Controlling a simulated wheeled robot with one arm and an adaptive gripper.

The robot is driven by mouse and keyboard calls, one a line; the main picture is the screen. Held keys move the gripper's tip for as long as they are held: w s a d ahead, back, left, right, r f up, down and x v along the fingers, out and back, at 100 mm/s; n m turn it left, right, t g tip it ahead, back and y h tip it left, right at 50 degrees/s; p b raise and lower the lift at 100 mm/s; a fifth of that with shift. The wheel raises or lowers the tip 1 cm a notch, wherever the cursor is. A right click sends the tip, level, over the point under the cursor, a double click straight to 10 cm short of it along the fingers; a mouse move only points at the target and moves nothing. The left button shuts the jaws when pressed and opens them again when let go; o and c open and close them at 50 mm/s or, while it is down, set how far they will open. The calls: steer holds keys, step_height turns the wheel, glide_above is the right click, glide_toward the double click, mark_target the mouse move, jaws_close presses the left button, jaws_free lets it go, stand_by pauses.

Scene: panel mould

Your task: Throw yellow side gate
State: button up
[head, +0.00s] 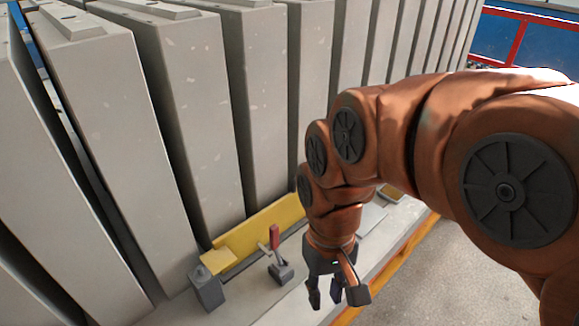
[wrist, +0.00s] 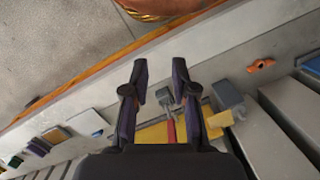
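The yellow side gate (head: 270,227) is a long yellow bar along the foot of the grey panels, with a flat yellow plate at its left end. In the wrist view the gate (wrist: 152,136) is partly hidden behind my gripper. A lever with a red handle (head: 274,238) stands upright on a small grey base in front of the gate. The red handle (wrist: 171,131) also shows in the wrist view, between and beyond my fingers. My gripper (head: 336,293) hangs to the right of the lever, apart from it. In the wrist view my gripper (wrist: 160,76) is open and empty.
Tall grey panels (head: 190,100) stand in a row behind the gate. A grey block (head: 207,287) sits by the gate's left end. A yellow-orange edge (head: 390,262) borders the ledge, with open floor (head: 455,270) beyond. A small orange part (wrist: 261,65) lies on the ledge.

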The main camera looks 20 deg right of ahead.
steer(key=w+d+r+m+y+b, duration=0.1)
steer(key=w+r+m+y, duration=0.15)
steer(key=w, duration=0.95)
steer(key=w+r+m+y, duration=0.1)
steer(key=w+r+m, duration=0.2)
steer(key=w, duration=0.9)
steer(key=w+d+f+m+t+y+b, duration=0.1)
steer(key=w+d+f+m, duration=0.2)
steer(key=w+d, duration=0.5)
steer(key=w+d+f+m+t, duration=0.1)
steer(key=w+d+f+m, duration=0.1)
steer(key=w+d+m, duration=0.35)
steer(key=shift+n, duration=0.8)
steer(key=shift+w+a+f+p, duration=0.2)
steer(key=shift+w+f, duration=0.1)
steer(key=shift+f, duration=0.95)
steer(key=shift+w+a+f+p, duration=0.2)
steer(key=shift+w+f, duration=0.15)
steer(key=shift+f, duration=0.9)
steer(key=shift+w+a+f+p, duration=0.2)
steer(key=shift+w+f, duration=0.1)
steer(key=shift+f, duration=0.95)
jaws_close()
